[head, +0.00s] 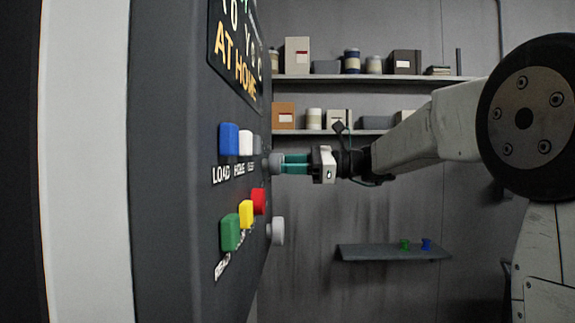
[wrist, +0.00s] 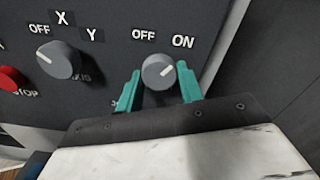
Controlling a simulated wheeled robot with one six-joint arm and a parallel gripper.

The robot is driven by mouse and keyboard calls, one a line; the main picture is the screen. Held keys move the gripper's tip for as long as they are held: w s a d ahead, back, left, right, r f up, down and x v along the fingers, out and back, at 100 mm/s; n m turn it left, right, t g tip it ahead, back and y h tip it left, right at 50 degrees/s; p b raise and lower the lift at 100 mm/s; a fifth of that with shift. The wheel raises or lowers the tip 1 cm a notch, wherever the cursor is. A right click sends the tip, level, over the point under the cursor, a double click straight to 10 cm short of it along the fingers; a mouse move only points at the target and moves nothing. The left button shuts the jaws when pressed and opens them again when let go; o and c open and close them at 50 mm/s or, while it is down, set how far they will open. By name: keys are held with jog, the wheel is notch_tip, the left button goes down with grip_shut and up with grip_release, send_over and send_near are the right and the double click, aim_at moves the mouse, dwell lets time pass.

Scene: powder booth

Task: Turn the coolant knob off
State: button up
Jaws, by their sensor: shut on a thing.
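The coolant knob (wrist: 158,71) is a round grey knob with OFF at its upper left and ON at its upper right. Its white mark points up and right, toward ON. Its name label is mostly hidden behind my gripper. In the wrist view, the green fingers of my gripper (wrist: 158,88) stand on either side of the knob, shut on it. In the head view, my gripper (head: 297,163) reaches left to the panel with its fingertips at the grey knob (head: 276,163).
A second grey knob (wrist: 60,60) marked OFF, X and Y sits left of the gripper, with a red stop button (wrist: 10,79) beyond. Coloured buttons, such as the blue one (head: 229,139), line the dark panel (head: 165,200). Wall shelves (head: 345,78) stand behind.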

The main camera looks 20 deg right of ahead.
jog(key=shift+n, duration=0.3)
jog(key=n, duration=1.3)
jog(key=shift+w+r, duration=0.1)
jog(key=shift+n, duration=0.3)
jog(key=o, duration=1)
jog(key=shift+d, duration=0.1)
jog(key=v, duration=0.7)
jog(key=shift+d, duration=0.3)
